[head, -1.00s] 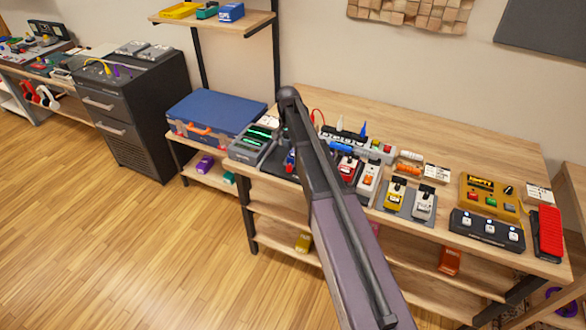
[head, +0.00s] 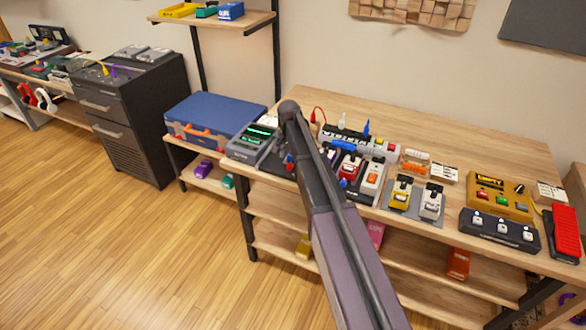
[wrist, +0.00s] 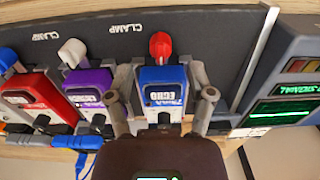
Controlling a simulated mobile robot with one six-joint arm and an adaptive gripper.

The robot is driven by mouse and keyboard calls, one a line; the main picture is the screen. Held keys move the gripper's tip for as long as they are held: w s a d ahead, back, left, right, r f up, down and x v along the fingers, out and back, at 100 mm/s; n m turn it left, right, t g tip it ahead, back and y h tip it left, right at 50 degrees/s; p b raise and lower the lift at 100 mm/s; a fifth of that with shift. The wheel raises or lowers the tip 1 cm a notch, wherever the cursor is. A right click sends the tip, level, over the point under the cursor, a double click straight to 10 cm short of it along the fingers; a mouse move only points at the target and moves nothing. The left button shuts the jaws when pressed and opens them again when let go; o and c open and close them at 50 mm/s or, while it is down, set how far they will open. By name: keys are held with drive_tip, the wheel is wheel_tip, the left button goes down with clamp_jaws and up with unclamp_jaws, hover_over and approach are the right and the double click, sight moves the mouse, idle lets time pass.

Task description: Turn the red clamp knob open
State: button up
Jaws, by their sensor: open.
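The red clamp knob (wrist: 160,45) stands at the upper middle of the wrist view, at the top end of a blue pedal (wrist: 163,85) on a dark board (wrist: 200,30) marked CLAMP. A white knob (wrist: 72,52) stands by a purple pedal (wrist: 92,88) to its left. My gripper (wrist: 161,78) is open, with one finger on each side of the blue pedal; the red knob lies just beyond the fingertips, between their lines. I cannot tell whether the fingers touch the pedal. In the head view my arm hides the gripper and most of this board.
A red pedal (wrist: 30,95) and blue plugs lie at the left of the wrist view. A grey device with green screens (wrist: 285,95) stands close on the right. In the head view, several pedals crowd the table front; the wooden table top (head: 460,135) behind them is clear.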

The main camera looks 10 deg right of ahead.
sight(289, 163)
drive_tip(key=shift+f+b, duration=1.75)
drive_tip(key=shift+f, duration=0.25)
